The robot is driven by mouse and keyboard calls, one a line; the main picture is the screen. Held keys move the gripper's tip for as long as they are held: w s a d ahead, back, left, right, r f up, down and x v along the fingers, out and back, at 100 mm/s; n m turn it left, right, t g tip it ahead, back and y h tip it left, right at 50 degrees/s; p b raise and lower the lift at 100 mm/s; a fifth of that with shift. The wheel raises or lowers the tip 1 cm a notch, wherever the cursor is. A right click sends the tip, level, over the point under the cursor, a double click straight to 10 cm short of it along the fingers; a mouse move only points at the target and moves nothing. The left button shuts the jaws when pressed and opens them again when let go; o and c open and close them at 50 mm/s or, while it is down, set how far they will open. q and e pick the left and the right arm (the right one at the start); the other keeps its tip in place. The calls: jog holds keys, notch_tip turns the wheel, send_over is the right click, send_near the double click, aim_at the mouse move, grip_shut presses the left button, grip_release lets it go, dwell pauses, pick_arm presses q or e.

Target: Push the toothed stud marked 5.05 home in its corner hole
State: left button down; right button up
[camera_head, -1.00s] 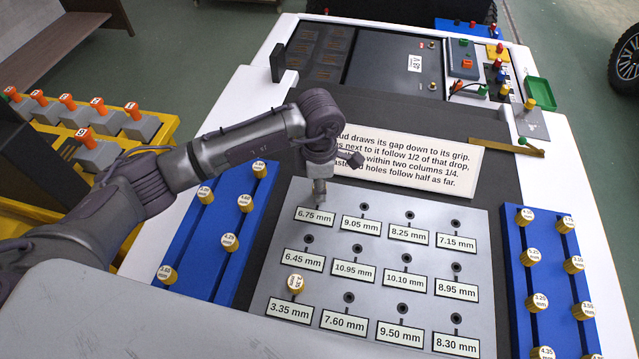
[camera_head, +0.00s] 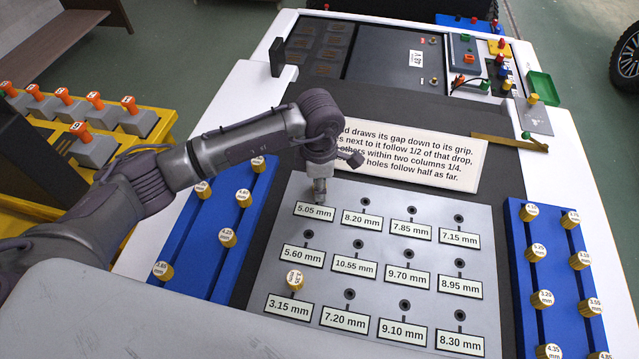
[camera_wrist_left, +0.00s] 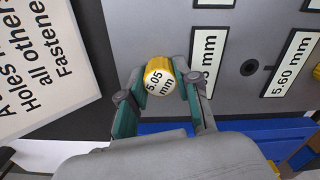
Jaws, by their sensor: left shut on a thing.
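The gold toothed stud marked 5.05 (camera_wrist_left: 158,78) sits between the fingers of my left gripper (camera_head: 320,192) in the left wrist view, its numbered face toward the camera. My left gripper is shut on it at the far left corner of the grey plate (camera_head: 380,232). The corner hole is hidden under the stud and fingers. The corner's label (camera_head: 314,212) reads 5.05 mm. My right gripper is not in view.
Another stud (camera_head: 294,281) stands in the near left corner hole, labelled 3.15 mm. Other visible holes are empty. Blue racks with gold studs flank the plate, left (camera_head: 205,255) and right (camera_head: 518,250). A white text sign (camera_head: 410,155) stands behind the plate.

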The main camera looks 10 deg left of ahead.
pick_arm(q)
jog(key=c, duration=0.7)
grip_release()
jog(key=shift+c, duration=0.2)
notch_tip(320, 180, up, 12)
jog(key=shift+f, duration=0.1)
